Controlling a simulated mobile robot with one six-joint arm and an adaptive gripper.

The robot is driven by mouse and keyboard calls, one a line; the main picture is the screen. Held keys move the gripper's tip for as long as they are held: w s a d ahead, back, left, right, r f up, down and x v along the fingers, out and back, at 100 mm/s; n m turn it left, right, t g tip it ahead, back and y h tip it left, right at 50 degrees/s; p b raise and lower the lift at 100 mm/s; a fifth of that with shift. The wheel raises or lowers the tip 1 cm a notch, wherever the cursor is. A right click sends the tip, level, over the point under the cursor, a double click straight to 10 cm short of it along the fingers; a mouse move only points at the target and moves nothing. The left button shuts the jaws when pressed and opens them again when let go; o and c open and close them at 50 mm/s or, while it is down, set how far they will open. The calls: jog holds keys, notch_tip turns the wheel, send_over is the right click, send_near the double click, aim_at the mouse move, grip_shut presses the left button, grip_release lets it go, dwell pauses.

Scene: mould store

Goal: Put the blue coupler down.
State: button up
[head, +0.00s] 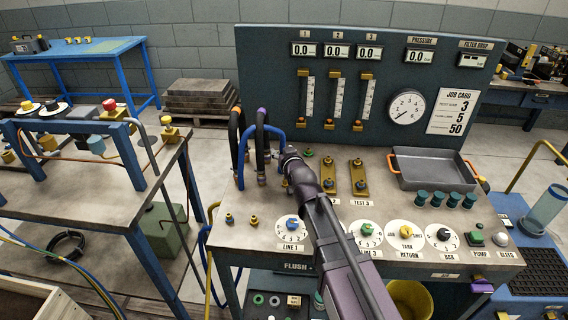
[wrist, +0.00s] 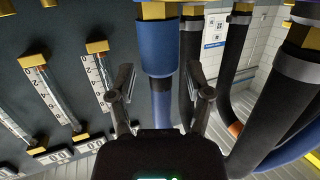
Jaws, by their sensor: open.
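The blue coupler (wrist: 160,45) is a blue sleeve with a brass end (wrist: 157,10) at the top edge of the wrist view, which is upside down. A blue hose runs from it between my fingers. My gripper (wrist: 160,72) is open, one finger on each side of the coupler and hose, with gaps showing. In the head view my gripper (head: 289,156) is at the right end of the arched blue hose (head: 264,128), low over the bench. It hides most of the coupler there. What lies under the brass end is out of view.
Black hoses (head: 234,125) arch close beside the blue one, and large ones (wrist: 285,95) show at right in the wrist view. The gauge panel (head: 265,75) stands behind. Brass blocks (head: 329,178), a grey tray (head: 435,172) and dials (head: 407,233) occupy the bench.

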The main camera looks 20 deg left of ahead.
grip_shut()
jog(key=shift+r, duration=0.2)
dwell(0.3)
